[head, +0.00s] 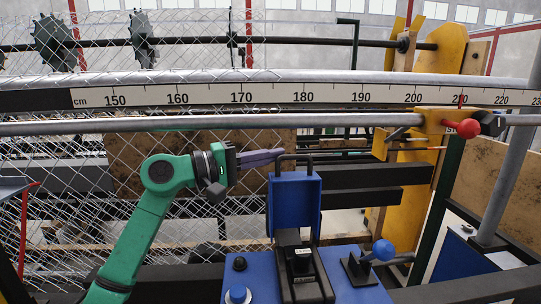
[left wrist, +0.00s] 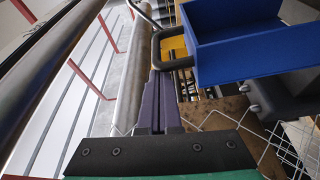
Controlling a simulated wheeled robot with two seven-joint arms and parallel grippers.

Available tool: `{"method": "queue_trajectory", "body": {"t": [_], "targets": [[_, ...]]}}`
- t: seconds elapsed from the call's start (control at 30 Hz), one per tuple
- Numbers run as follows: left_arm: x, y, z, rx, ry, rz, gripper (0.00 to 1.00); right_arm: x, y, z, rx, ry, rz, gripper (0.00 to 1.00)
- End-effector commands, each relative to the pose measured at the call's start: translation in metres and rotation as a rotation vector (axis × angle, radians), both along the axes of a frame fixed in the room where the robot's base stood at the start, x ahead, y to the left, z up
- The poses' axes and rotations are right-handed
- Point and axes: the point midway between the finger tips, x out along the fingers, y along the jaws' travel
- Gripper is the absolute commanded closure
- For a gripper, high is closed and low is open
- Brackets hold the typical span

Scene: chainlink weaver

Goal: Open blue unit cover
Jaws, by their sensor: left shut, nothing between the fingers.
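The blue unit cover (head: 296,203) stands upright at the back of the blue unit (head: 252,270) in the head view, with the black part (head: 297,258) of the unit exposed in front of it. A black bar handle (head: 306,157) rises from its top edge. My left gripper (head: 279,154) comes in from the left, its purple fingers shut and empty, tips beside the handle; I cannot tell whether they touch it. In the left wrist view the cover (left wrist: 242,62) fills the upper right, and the shut fingers (left wrist: 159,76) point toward the handle. My right gripper is not in view.
A long ruler rail (head: 300,97) and metal tubes run across above the gripper. Chain-link mesh (head: 60,200) lies behind my left arm. A blue-knobbed lever (head: 382,250) stands right of the unit. A yellow bracket with a red knob (head: 467,128) sits at upper right.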

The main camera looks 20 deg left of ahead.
Motion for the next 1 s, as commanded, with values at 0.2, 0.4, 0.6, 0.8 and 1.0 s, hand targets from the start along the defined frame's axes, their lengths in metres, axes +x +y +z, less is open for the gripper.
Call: {"method": "queue_trajectory", "body": {"t": [0.2,0.4,0.6,0.8,1.0], "targets": [[-0.019,-0.007,-0.007,0.044,-0.105,0.000,1.00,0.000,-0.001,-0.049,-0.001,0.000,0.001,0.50],[-0.034,-0.014,0.002,0.078,-0.186,0.000,1.00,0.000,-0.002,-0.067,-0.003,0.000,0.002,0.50],[-0.035,-0.015,0.007,0.080,-0.191,-0.001,1.00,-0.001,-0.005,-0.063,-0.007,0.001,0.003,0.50],[-0.036,-0.013,0.005,0.079,-0.190,0.000,1.00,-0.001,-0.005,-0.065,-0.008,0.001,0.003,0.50],[-0.058,0.014,-0.005,0.083,-0.191,0.003,1.00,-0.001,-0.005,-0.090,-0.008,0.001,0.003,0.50]]}}
